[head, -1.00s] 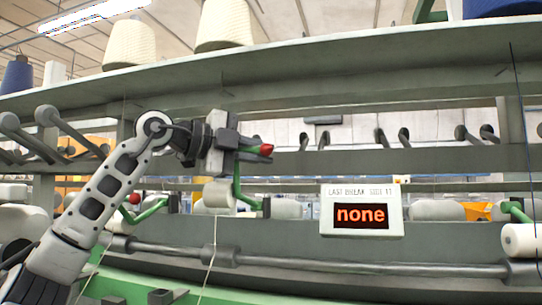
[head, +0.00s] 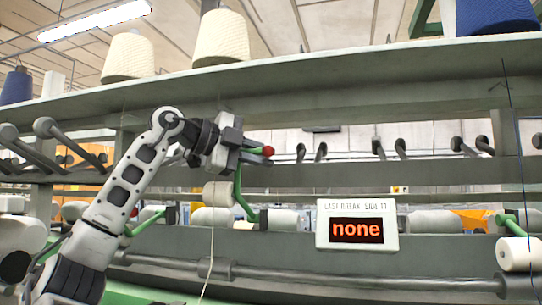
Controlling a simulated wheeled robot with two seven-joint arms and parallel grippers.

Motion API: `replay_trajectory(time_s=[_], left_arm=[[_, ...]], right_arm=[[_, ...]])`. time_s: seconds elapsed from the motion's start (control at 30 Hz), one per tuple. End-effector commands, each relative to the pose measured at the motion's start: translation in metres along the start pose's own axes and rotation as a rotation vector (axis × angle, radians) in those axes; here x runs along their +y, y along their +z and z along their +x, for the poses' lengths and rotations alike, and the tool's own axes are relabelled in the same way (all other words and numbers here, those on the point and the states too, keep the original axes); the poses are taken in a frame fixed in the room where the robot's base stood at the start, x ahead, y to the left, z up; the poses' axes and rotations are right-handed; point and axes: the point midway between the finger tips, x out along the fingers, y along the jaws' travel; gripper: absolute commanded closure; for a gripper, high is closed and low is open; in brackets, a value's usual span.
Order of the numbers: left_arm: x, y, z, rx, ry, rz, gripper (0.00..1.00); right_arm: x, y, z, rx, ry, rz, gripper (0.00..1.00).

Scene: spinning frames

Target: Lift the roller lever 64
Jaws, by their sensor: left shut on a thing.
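A green roller lever (head: 240,196) with a red knob (head: 267,151) and a white roller (head: 219,194) at its lower left stands in front of the machine, left of the display. My left gripper (head: 257,154) is shut on the lever at its upper end, just below and beside the red knob. I cannot read a number on the lever. My right gripper is out of view.
A white display (head: 357,224) reading "none" hangs to the right. A second green lever with a white roller (head: 519,254) is at the right edge. A long rail (head: 310,279) runs below. Yarn cones (head: 220,38) stand on the shelf above.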

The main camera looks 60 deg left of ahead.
Motion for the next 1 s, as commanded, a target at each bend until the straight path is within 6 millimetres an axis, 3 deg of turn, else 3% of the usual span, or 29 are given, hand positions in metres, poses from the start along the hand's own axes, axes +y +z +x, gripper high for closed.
replay_trajectory(time_s=[0.37, 0.4, 0.47, 0.8, 1.0], left_arm=[[0.001, 0.002, 0.000, -0.005, 0.007, -0.004, 1.00], [0.001, 0.002, 0.000, -0.005, 0.007, -0.004, 0.78], [0.001, 0.002, 0.000, -0.005, 0.007, -0.004, 0.65], [0.000, 0.001, -0.004, -0.003, 0.003, -0.003, 0.65], [0.002, 0.002, -0.033, -0.006, 0.000, -0.004, 0.65]], right_arm=[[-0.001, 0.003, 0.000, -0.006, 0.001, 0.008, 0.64], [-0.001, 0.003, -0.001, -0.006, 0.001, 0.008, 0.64], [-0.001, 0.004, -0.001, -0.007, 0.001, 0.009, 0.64], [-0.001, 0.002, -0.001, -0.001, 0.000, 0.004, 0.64], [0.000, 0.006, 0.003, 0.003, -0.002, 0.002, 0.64]])
